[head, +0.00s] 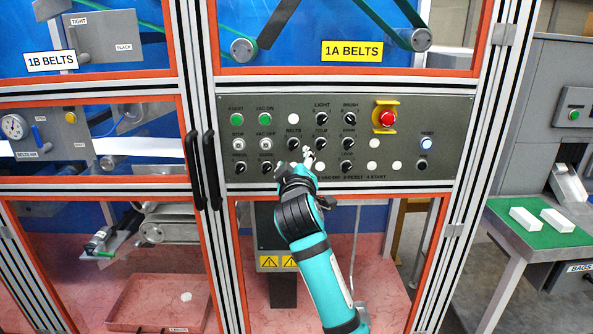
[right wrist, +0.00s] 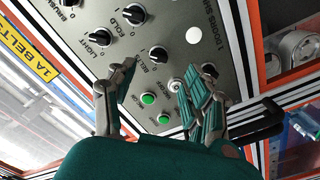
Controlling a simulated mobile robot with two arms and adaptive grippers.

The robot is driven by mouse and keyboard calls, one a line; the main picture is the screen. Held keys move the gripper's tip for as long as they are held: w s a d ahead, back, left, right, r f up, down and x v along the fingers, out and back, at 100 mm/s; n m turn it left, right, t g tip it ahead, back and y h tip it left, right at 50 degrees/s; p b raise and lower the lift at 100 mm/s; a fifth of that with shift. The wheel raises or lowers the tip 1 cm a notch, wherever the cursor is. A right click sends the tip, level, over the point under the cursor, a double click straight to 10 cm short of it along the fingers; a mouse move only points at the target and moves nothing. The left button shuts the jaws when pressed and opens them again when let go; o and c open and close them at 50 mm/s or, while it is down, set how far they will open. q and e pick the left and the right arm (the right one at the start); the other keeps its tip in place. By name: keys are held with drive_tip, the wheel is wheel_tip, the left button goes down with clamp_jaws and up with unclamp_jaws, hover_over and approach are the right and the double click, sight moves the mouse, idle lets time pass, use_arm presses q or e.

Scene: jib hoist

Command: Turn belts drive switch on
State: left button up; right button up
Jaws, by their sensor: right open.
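The belts drive switch (head: 294,144) is a black rotary knob with a white pointer on the grey control panel (head: 455,120), under a BELTS label. It also shows in the right wrist view (right wrist: 158,53), just beyond the gap between my fingertips. My right gripper (head: 306,158) is just below and right of the knob in the head view. In the right wrist view its two fingers (right wrist: 155,80) are apart, with nothing between them. I cannot tell whether they touch the panel. My left gripper is in neither view.
Close by are the light knob (head: 321,118), the fold knob (head: 321,144) and the green vac on button (head: 265,119). A red emergency button (head: 386,118) with a yellow guard sits to the right. Black door handles (head: 212,168) stand out left of the panel.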

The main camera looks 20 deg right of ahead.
drive_tip(key=shift+v, duration=2.15)
wheel_tip(320, 180, down, 26)
drive_tip(key=w+a+n+g+y, duration=0.1)
drive_tip(key=w+a+g+y, duration=0.1)
drive_tip(key=g+y, duration=0.15)
drive_tip(key=s+f+g, duration=0.2)
drive_tip(key=s+f, duration=0.2)
drive_tip(key=f, duration=0.6)
drive_tip(key=s+f+g+y, duration=0.1)
drive_tip(key=s+f+g, duration=0.1)
drive_tip(key=s+f, duration=0.5)
drive_tip(key=s+f+g, duration=0.1)
drive_tip(key=s+f, duration=0.1)
drive_tip(key=f, duration=1)
drive_tip(key=s+d+f+m+g, duration=0.2)
drive_tip(key=s+f+g, duration=0.2)
drive_tip(key=s+f, duration=1.45)
drive_tip(key=s+d+f+m+g, duration=0.1)
drive_tip(key=s+d+f+g, duration=0.1)
drive_tip(key=s, duration=1.2)
drive_tip(key=s+d+f+m+g, duration=0.1)
drive_tip(key=s+f, duration=0.3)
drive_tip(key=s, duration=1.1)
drive_tip(key=shift+d+f+g, duration=0.25)
drive_tip(key=shift+d+g, duration=0.2)
drive_tip(key=shift+d, duration=0.05)
